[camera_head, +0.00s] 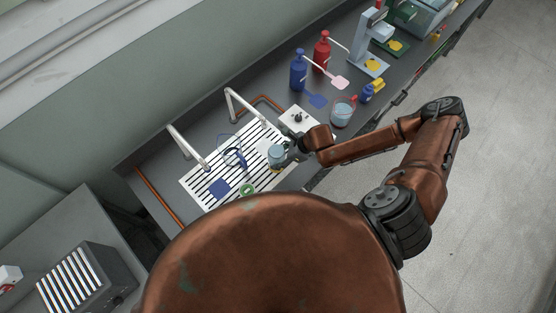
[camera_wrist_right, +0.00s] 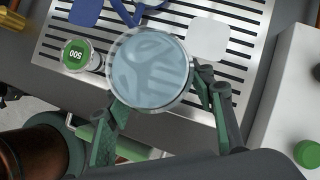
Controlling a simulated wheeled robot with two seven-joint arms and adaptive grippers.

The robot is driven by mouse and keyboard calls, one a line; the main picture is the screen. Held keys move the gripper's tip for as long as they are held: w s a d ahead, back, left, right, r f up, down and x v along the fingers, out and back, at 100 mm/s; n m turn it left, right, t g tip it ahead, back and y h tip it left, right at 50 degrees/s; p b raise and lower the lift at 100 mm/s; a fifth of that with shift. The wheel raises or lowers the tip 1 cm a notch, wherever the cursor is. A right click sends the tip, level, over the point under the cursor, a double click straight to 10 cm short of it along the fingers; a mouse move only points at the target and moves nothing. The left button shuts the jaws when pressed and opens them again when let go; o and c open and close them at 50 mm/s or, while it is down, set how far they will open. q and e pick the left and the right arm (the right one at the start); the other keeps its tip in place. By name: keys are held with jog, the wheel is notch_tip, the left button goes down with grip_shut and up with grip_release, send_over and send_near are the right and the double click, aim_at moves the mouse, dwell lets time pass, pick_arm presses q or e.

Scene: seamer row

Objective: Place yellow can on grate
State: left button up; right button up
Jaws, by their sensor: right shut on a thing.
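My right gripper (camera_wrist_right: 165,112) is shut on a round can (camera_wrist_right: 150,68) with a pale blue-grey top and a silver rim. The can (camera_head: 276,153) also shows in the head view, between the fingers of the right gripper (camera_head: 288,152). Its side is mostly hidden, so I cannot tell that it is yellow. The slotted metal grate (camera_head: 214,176) lies on the dark counter, and the can overlaps its front part in both views. I cannot tell whether the can touches the grate (camera_wrist_right: 245,98). My left gripper is not in view.
A green-topped piece marked 500 (camera_wrist_right: 77,55), a blue square (camera_head: 219,188) and a white square (camera_wrist_right: 209,39) lie on the grate. A white box (camera_head: 297,120) stands to its right. Blue (camera_head: 298,70) and red (camera_head: 322,50) bottles and a beaker (camera_head: 342,111) stand farther right.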

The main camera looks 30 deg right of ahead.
jog(key=shift+w+f+p, duration=0.2)
jog(key=shift+f+p, duration=0.15)
jog(key=shift+f, duration=1.35)
jog(key=shift+a+f, duration=0.1)
jog(key=o, duration=1.7)
jog(key=shift+f, duration=0.1)
jog(key=v, duration=1.2)
